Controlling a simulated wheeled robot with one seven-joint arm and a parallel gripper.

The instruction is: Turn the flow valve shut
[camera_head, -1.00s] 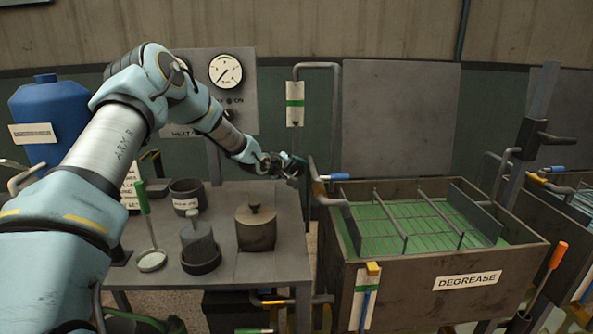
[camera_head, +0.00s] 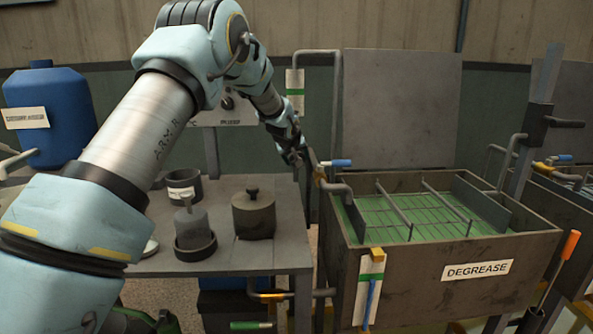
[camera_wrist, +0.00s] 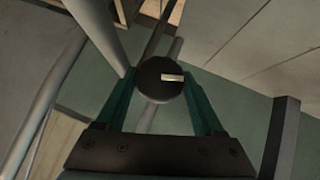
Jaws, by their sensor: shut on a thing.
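A dark round knob (camera_wrist: 160,78) with a pale bar mark on its face, which looks like the flow valve, sits between my gripper's teal fingers (camera_wrist: 162,88) in the wrist view. The fingers are shut on its two sides. The pale bar lies nearly level, right of the knob's centre. In the head view my gripper (camera_head: 297,155) is just left of the degrease tank (camera_head: 405,250), below a flow tube (camera_head: 295,90) with a green band. The gripper hides the knob in the head view.
A blue-handled tap (camera_head: 341,162) is close to the right of my gripper. A lidded pot (camera_head: 253,216) and other vessels stand on the grey bench (camera_head: 225,258) below. A blue jug (camera_head: 50,115) is at the left. My arm hides most of the gauge panel (camera_head: 235,110).

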